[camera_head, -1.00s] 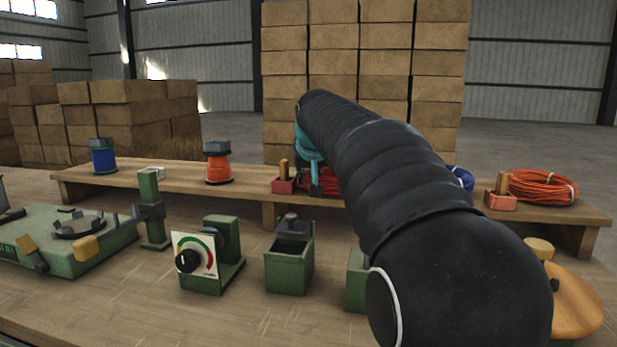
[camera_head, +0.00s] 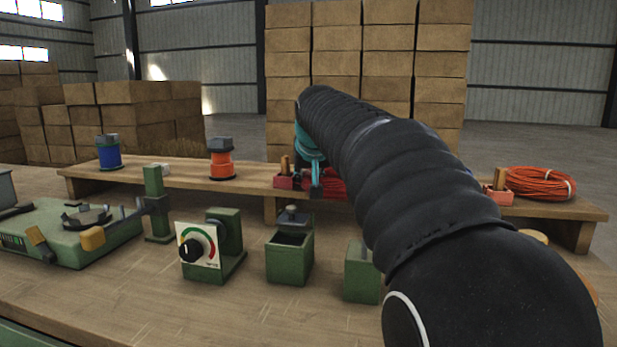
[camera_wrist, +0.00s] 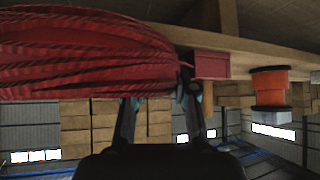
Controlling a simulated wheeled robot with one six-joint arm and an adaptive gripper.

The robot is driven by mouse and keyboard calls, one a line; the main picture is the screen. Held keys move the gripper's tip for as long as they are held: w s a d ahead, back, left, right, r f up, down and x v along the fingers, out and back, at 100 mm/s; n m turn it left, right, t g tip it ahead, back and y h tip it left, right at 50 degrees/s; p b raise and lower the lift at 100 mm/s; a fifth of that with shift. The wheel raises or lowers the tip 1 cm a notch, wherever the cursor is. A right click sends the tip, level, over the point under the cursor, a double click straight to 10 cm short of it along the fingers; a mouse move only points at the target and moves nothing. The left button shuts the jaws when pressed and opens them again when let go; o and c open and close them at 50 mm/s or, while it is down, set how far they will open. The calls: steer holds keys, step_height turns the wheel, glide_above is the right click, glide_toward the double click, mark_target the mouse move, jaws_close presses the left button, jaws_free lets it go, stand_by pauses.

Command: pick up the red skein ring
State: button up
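The red skein ring (camera_head: 333,183) lies on the raised wooden shelf, beside a small red block with a wooden peg (camera_head: 284,181). My arm hides much of it in the head view. In the wrist view, which looks upside down, the skein (camera_wrist: 80,55) fills the upper left as a thick bundle of red strands. My gripper (camera_wrist: 160,100) points at the skein's right end, with its two fingers apart. The left fingertip overlaps the skein's edge; I cannot tell whether it touches. In the head view the teal gripper (camera_head: 312,160) is right at the skein's left side.
An orange-red coil (camera_head: 540,183) lies at the shelf's right end. An orange spool (camera_head: 221,160) and a blue spool (camera_head: 109,152) stand to the left. Green bins (camera_head: 290,258), a dial unit (camera_head: 200,248) and a green machine (camera_head: 70,232) stand on the bench in front.

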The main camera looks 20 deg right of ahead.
steer(key=shift+o, duration=0.6)
steer(key=v, duration=1.2)
